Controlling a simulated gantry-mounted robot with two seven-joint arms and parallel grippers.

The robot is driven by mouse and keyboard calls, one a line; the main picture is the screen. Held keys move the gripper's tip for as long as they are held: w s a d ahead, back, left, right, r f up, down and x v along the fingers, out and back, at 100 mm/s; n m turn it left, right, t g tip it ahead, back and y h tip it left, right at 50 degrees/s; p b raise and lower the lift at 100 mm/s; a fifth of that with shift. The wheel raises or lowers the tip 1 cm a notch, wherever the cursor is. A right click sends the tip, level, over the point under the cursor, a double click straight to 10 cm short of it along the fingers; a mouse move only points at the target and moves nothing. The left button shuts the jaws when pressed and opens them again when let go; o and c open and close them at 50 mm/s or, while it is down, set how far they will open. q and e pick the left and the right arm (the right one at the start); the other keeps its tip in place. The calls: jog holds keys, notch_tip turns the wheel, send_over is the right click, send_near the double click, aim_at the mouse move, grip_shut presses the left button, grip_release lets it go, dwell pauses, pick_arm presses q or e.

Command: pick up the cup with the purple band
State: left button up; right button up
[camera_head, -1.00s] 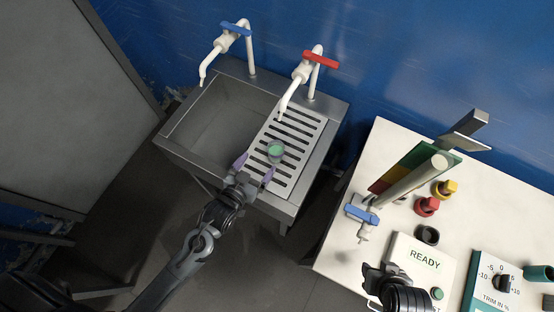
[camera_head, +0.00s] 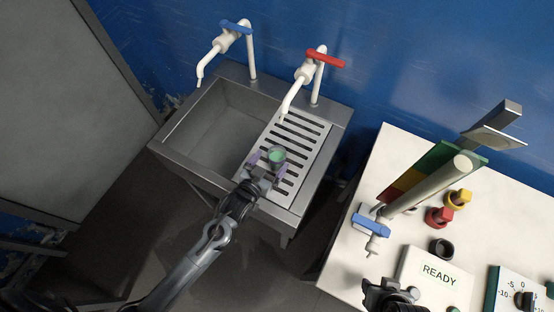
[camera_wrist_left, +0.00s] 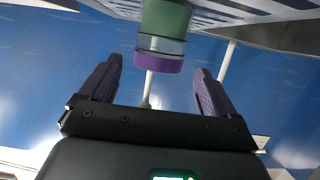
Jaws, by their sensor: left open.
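The cup with the purple band (camera_wrist_left: 158,66) stands on the slatted drainboard. It holds something green, and in the head view the cup (camera_head: 277,155) shows from above. My left gripper (camera_head: 267,165) is open, with its purple fingers beside the cup's near side. In the left wrist view the cup lies ahead of the gap between the left gripper's fingers (camera_wrist_left: 156,75), with clear space on both sides; I cannot tell how far it is between them. My right gripper (camera_head: 386,291) shows only partly at the bottom edge, and its jaws are unclear.
The drainboard (camera_head: 309,150) belongs to a steel sink (camera_head: 218,122). Taps with a blue handle (camera_head: 236,27) and a red handle (camera_head: 326,60) stand behind it. A white table (camera_head: 345,262) on the right carries a tilted tube (camera_head: 430,184), knobs and a READY panel (camera_head: 436,272).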

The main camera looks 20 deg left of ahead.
aim_at(281, 148)
pick_arm(q)
jog(key=x, duration=0.4)
jog(key=shift+w+d+r, duration=0.1)
jog(key=shift+w+d, duration=0.1)
jog(key=shift+w, duration=0.25)
jog(key=c, duration=1.2)
jog(key=shift+c, duration=0.5)
jog(key=shift+r, duration=0.15)
